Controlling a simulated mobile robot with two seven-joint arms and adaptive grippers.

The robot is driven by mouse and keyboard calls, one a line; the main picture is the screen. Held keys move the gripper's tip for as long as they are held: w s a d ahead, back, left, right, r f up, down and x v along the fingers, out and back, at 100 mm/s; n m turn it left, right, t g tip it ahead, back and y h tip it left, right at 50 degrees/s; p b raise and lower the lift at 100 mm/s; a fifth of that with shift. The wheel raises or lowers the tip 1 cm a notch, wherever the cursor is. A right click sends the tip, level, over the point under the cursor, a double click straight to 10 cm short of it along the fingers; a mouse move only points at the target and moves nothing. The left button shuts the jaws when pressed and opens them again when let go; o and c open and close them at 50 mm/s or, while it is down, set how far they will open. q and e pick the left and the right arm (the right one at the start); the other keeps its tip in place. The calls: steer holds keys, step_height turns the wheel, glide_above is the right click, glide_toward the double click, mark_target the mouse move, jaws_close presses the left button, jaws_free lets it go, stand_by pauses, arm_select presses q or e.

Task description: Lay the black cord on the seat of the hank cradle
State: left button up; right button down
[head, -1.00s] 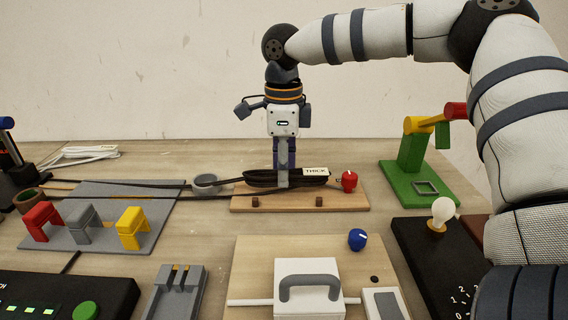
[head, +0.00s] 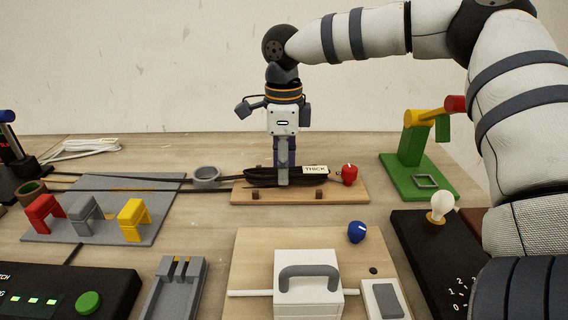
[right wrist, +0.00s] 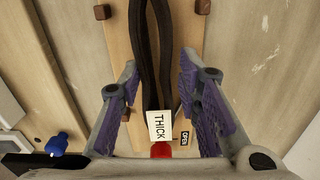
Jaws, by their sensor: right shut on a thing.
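The black cord (head: 262,177) is a flattened hank with a white THICK tag (head: 316,170) at its right end. It lies over the wooden hank cradle (head: 337,192), a board with small brown pegs. My right gripper (head: 283,182) points down at the middle of the cradle and is shut on the cord. In the right wrist view the cord's dark strands (right wrist: 150,50) run between the two purple-padded fingers, with the tag (right wrist: 162,126) near the palm. Whether the cord touches the seat is unclear. My left gripper is not in view.
A red knob-like piece (head: 348,174) sits by the cradle's right end, and a grey ring (head: 206,176) by its left. Dark strands run left past red, grey and yellow arches (head: 133,218). A green stand (head: 412,165) is right; a blue knob (head: 356,232) is in front.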

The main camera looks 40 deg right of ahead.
steer(key=shift+f, duration=0.35)
stand_by(0.4)
steer(key=c, duration=1.1)
jaws_free()
steer(key=shift+r, duration=0.1)
step_height(320, 180, up, 12)
steer(key=shift+f, duration=0.15)
